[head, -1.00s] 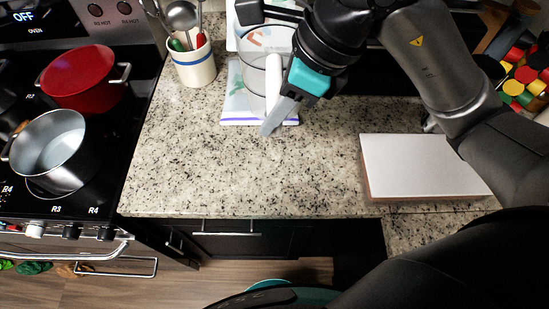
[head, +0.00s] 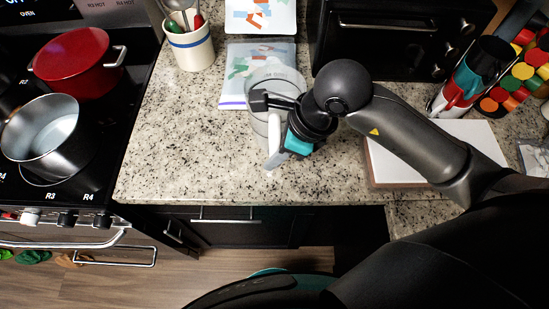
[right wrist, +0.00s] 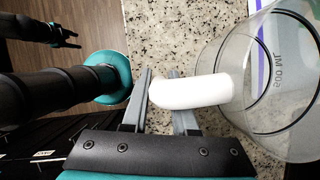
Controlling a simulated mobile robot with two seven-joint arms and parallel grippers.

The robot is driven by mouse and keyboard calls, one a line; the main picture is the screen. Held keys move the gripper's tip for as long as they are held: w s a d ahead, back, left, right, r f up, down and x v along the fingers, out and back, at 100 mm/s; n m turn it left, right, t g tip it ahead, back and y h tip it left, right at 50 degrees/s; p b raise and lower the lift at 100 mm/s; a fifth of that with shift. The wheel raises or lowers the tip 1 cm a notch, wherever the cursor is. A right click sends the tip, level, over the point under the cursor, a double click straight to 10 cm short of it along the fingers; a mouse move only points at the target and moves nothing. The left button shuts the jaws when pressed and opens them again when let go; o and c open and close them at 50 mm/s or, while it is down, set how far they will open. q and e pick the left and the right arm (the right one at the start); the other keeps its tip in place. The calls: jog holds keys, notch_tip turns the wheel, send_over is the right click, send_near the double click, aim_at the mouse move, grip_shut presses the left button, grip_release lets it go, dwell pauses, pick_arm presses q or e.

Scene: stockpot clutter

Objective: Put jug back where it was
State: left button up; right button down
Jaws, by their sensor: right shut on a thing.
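The jug (head: 262,126) is clear, with a white handle (head: 274,130). In the head view it is over the counter, partly in front of the patterned sheet with a purple edge (head: 238,66). My right gripper (head: 274,160) is shut on the handle. In the right wrist view the white handle (right wrist: 190,91) sits between the two grey fingers (right wrist: 158,95), with the clear body of the jug (right wrist: 270,75) to the right. I cannot tell whether the jug's base touches the counter. My left gripper (right wrist: 68,39) shows small in the right wrist view, with its fingers apart and empty.
A utensil crock (head: 190,46) stands at the back left. The stove at left holds a red pot (head: 75,68) and a steel pot (head: 45,135). A white board (head: 395,165) lies to the right, partly behind my arm. The counter left of the jug (head: 170,150) is clear.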

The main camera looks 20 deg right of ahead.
notch_tip(320, 180, down, 3)
jog(key=shift+r, duration=0.15)
jog(key=c, duration=0.7)
grip_release()
jog(key=p+v, duration=0.1)
jog(key=v, duration=1.1)
